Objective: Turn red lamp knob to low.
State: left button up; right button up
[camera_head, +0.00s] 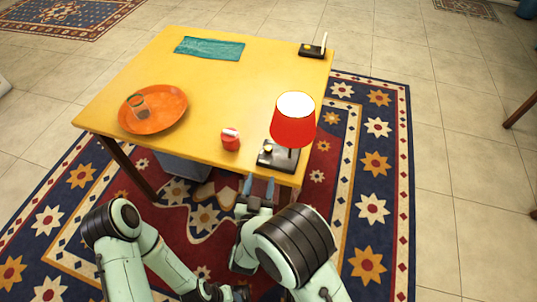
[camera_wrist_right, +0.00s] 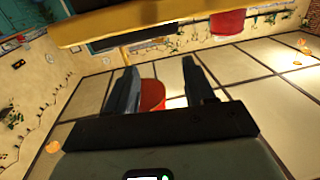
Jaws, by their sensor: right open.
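The lamp with a red shade (camera_head: 293,122) stands on the near right corner of the yellow table (camera_head: 215,100), on a dark base (camera_head: 290,160). A small pale knob (camera_head: 267,149) shows on the left of the base. My right gripper (camera_head: 258,186) is open and empty just in front of the table's near edge, close to the lamp base and apart from it. Its spread fingers (camera_wrist_right: 160,88) also show in the right wrist view, with a red shape (camera_wrist_right: 152,95) behind them that I cannot identify. My left arm comes in at lower left; its fingers do not show.
A red jar (camera_head: 230,139) stands left of the lamp. An orange plate (camera_head: 165,122) bears a glass (camera_head: 139,106). A teal cloth (camera_head: 210,48) and a dark box with a white stick (camera_head: 313,51) lie at the back. The table's middle is clear.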

aim_at(268, 151)
jog(key=w, duration=0.3)
jog(key=w+d, duration=0.1)
jog(key=w, duration=0.3)
jog(key=w+d, duration=0.1)
jog(key=w, duration=0.2)
jog(key=shift+w+b, duration=0.2)
jog(key=shift+b, duration=0.1)
grip_shut()
